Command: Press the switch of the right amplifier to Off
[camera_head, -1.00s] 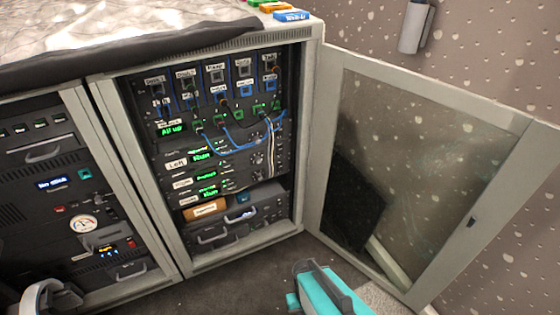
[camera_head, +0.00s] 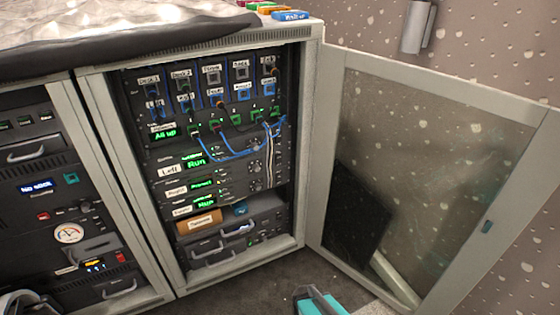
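Stacked amplifier units sit low in the open rack (camera_head: 110,140). The top one has a white label reading Left (camera_head: 169,170) and a green Run display (camera_head: 195,163). The middle unit has a blurred label (camera_head: 176,191) and a green display (camera_head: 202,183), perhaps reading Protect. The lower unit has a blurred label (camera_head: 181,210) and a green display (camera_head: 205,203), seemingly Run. I cannot tell for sure which label reads Right. Switches on these fronts are too small to make out.
The rack's glazed door (camera_head: 420,180) stands open to the right. Blue cables (camera_head: 235,155) loop above the amplifier fronts. A second rack (camera_head: 65,190) stands at left. A teal case (camera_head: 325,303) with a dark handle shows at the bottom edge. Carpet (camera_head: 255,285) before the rack is bare.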

